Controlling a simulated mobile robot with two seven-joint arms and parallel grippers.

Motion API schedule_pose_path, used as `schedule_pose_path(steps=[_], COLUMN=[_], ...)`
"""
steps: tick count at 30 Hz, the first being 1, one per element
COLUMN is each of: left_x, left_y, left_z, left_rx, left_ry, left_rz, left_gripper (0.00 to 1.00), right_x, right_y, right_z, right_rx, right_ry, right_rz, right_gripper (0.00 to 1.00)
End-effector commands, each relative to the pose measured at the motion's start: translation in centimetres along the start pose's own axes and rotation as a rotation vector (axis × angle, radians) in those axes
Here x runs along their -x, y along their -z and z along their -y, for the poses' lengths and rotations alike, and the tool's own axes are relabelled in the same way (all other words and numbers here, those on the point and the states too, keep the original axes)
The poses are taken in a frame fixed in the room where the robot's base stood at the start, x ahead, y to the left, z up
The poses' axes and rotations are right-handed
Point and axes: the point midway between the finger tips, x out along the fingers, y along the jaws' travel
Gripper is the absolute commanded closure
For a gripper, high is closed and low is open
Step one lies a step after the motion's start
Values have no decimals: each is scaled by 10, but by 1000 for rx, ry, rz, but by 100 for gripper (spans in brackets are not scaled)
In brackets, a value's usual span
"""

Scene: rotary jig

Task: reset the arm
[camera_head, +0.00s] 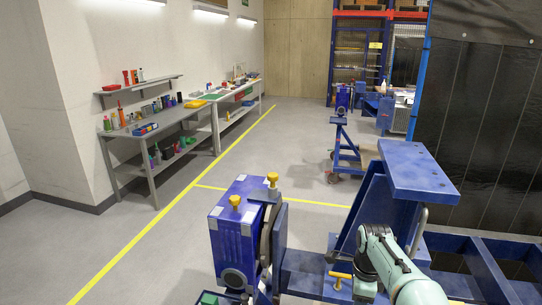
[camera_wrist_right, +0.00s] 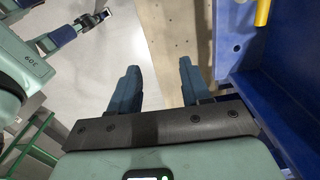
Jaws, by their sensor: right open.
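My right arm (camera_head: 390,265) comes in from the bottom right in the head view, bent beside the blue rotary jig (camera_head: 415,170). Its fingers cannot be made out there. In the right wrist view my right gripper (camera_wrist_right: 160,85) is open, with nothing between its two dark blue fingers. Blue jig structure (camera_wrist_right: 285,100) lies close on the right of it. A mint-green arm of mine (camera_wrist_right: 25,70) shows at the upper left of that view, with what looks like my left gripper (camera_wrist_right: 82,25); its jaw state is unclear. My left gripper is not in the head view.
A blue box-shaped part (camera_head: 232,235) with yellow knobs is mounted on the jig's left. A yellow handle (camera_head: 340,276) sits near my right arm. Blue open bins (camera_head: 480,265) lie at the lower right. Grey workbenches (camera_head: 160,135) line the left wall; the floor between is clear.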

Motion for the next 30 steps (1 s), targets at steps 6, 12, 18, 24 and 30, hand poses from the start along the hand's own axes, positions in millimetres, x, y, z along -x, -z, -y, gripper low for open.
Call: schedule_pose_path(steps=[6,12,18,24,30], left_x=[0,0,0,0,0], left_y=[1,1,0,0,0], left_z=[0,0,0,0,0], left_rx=[-1,-1,0,0,0], left_ry=[0,0,0,0,0], left_rz=[-3,-2,0,-1,-1], left_gripper=[100,100,100,100,100], right_x=[-146,-279,-364,-378,-376], right_y=[7,15,9,-6,-11], right_z=[-18,-88,-203,-278,-295], right_rx=[370,778,1191,1442,1512], right_ry=[-53,-68,-7,101,144], right_rz=[19,106,242,318,329], right_gripper=[53,53,53,53,53])
